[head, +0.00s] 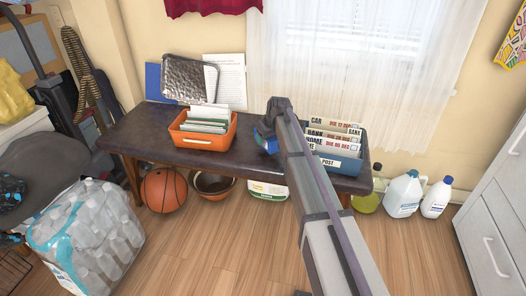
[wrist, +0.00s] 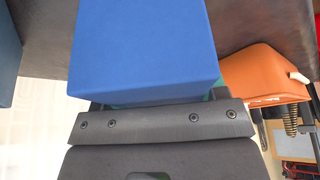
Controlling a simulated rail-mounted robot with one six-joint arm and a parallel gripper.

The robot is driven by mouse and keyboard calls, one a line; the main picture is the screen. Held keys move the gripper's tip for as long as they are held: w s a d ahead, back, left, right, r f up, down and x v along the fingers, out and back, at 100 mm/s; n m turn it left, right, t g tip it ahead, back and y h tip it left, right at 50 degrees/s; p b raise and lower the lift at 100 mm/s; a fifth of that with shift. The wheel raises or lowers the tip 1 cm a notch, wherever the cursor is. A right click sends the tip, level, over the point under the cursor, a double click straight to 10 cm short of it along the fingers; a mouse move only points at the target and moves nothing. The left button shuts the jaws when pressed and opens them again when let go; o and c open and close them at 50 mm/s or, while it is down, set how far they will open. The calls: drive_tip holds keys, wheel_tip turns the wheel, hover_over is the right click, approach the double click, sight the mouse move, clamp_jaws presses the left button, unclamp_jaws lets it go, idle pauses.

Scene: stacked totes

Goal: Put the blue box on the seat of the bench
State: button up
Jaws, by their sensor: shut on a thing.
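The blue box (wrist: 145,45) fills the upper middle of the wrist view, plain and smooth-faced, right against my gripper (wrist: 155,122). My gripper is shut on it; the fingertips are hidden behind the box. In the head view only a small blue part of the box (head: 271,145) shows beside my gripper (head: 262,133), with my arm covering the rest. The bench (head: 150,131) has a dark seat and wooden legs. The box is over the middle of the seat; I cannot tell whether it touches it.
An orange tote (head: 222,143) with papers stands left of my gripper on the seat; it also shows in the wrist view (wrist: 265,72). A blue file box (head: 343,165) stands on the right end. A basketball (head: 164,190) and bowl (head: 213,186) are underneath. The seat's left end is clear.

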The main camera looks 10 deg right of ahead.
sight(275, 138)
wheel_tip(275, 138, down, 4)
drive_tip(key=b, duration=0.4)
drive_tip(key=shift+r+p, duration=0.3)
drive_tip(key=shift+r, duration=0.05)
drive_tip(key=shift+f, duration=0.2)
drive_tip(key=o, duration=1)
drive_tip(key=shift+c, duration=0.2)
drive_tip(key=p+v, duration=1.1)
drive_tip(key=v, duration=0.1)
drive_tip(key=shift+s+r, duration=0.15)
drive_tip(key=shift+r, duration=0.15)
drive_tip(key=shift+s+f, duration=0.15)
drive_tip(key=shift+s, duration=0.05)
drive_tip(key=s+a+f+m+g+h, duration=0.1)
drive_tip(key=s+m+g, duration=0.3)
drive_tip(key=s, duration=2.9)
drive_tip(key=shift+s+a+h, duration=0.3)
drive_tip(key=shift+s, duration=0.05)
drive_tip(key=shift+f, duration=0.15)
